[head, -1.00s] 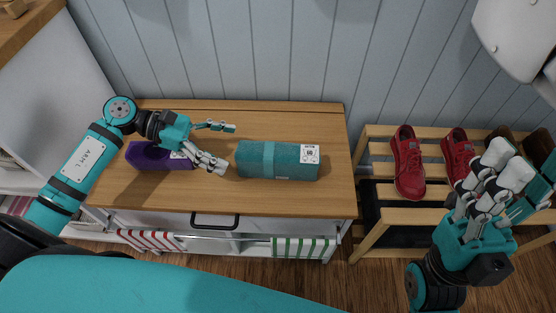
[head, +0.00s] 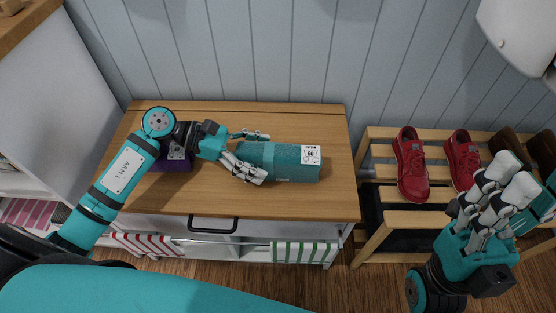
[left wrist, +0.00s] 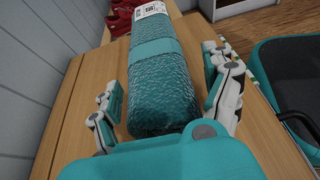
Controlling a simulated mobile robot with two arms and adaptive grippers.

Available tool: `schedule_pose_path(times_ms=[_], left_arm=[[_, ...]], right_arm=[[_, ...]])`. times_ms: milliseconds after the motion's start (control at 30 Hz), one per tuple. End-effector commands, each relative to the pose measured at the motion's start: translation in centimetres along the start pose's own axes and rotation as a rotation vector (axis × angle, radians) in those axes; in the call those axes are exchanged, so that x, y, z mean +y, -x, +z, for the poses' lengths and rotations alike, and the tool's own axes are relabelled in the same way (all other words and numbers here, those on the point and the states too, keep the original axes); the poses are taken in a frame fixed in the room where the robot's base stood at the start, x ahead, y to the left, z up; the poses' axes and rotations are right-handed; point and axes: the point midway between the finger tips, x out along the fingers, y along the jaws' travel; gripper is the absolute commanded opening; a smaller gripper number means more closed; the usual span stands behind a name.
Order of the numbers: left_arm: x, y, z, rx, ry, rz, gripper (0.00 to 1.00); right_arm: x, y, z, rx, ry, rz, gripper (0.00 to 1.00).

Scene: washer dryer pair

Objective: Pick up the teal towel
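The teal towel (head: 290,161) is rolled, with a band around it and a white label on its right end. It lies on the wooden cabinet top (head: 210,203). My left gripper (head: 258,155) is open around the towel's left end, one finger on the far side and the others on the near side. In the left wrist view the towel (left wrist: 158,85) runs away from the camera between the spread fingers of the gripper (left wrist: 165,100), with gaps visible beside it. My right gripper (head: 490,185) is away at the right, in front of the shoe rack; its fingers look empty.
A purple towel (head: 175,163) lies left of the teal one, partly hidden by my left arm. Red shoes (head: 411,165) stand on a wooden rack (head: 395,216) at the right. A panelled wall (head: 250,50) rises behind the cabinet. The cabinet top's right end is clear.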

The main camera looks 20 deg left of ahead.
Motion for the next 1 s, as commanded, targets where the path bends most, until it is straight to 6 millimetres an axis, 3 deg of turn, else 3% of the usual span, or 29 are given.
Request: schedule_pose_path(times_ms=[67,500,767,1000], left_arm=[[0.0,0.0,0.0,0.0,0.0,0.0,0.72],[0.0,0.1,0.0,0.001,0.0,0.0,0.14],[0.0,0.1,0.2,-0.001,-0.001,0.001,0.13],[0.1,1.7,3.9,0.0,-0.006,0.001,0.12]], right_arm=[[0.0,0.0,0.0,0.0,0.0,0.0,0.4],[0.0,0.0,0.0,0.0,0.0,0.0,0.4],[0.0,-0.1,0.0,0.0,0.0,0.0,0.4],[0.0,-1.7,-0.4,0.0,0.0,0.0,0.4]])
